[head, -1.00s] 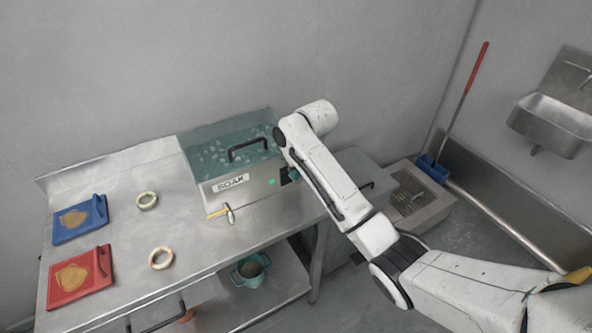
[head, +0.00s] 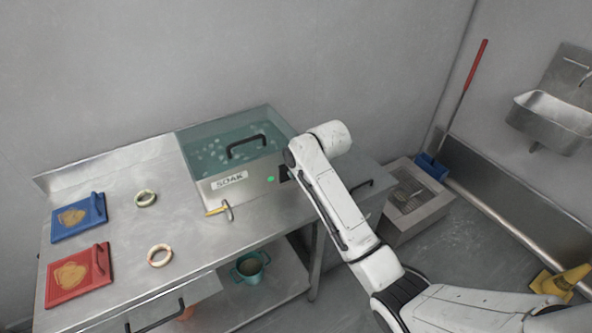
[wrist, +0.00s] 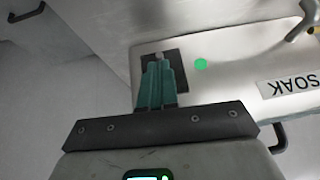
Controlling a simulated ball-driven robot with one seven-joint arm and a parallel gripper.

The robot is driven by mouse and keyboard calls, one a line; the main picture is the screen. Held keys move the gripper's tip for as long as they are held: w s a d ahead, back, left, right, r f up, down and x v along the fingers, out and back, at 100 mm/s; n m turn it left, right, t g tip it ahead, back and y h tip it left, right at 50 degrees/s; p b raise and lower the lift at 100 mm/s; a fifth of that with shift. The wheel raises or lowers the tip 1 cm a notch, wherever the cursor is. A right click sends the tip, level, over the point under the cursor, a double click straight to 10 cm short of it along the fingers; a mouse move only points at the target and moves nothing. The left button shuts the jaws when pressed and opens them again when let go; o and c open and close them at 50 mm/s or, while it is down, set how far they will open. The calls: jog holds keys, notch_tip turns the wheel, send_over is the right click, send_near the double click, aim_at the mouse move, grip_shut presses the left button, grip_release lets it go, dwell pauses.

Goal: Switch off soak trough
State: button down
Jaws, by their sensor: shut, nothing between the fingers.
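The soak trough (head: 237,186) stands at the back right of the steel table, with a clear lid with a black handle over bubbling water. Its SOAK label (wrist: 290,84) and lit green light (wrist: 201,64) show in the wrist view. Beside the light is a dark switch plate (wrist: 181,76) with a small pale knob (wrist: 159,56). My gripper (wrist: 160,66) is shut and empty, its teal fingertips over the dark plate close to the knob; I cannot tell whether they touch. In the head view my arm hides the gripper and part of the plate.
A tap with a yellow handle (head: 217,211) juts from the trough's front. Blue (head: 79,217) and red (head: 78,275) boards and two rings (head: 160,255) lie on the left of the table. A teal pot (head: 250,267) sits on the lower shelf.

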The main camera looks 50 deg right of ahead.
jog(key=shift+s+a+f+t+b, duration=0.15)
jog(key=shift+s+f+t+b, duration=0.2)
jog(key=shift+f+t+b, duration=0.6)
jog(key=shift+r+p, duration=0.4)
jog(key=shift+r, duration=0.1)
jog(key=shift+r+p, duration=0.8)
jog(key=shift+p, duration=0.05)
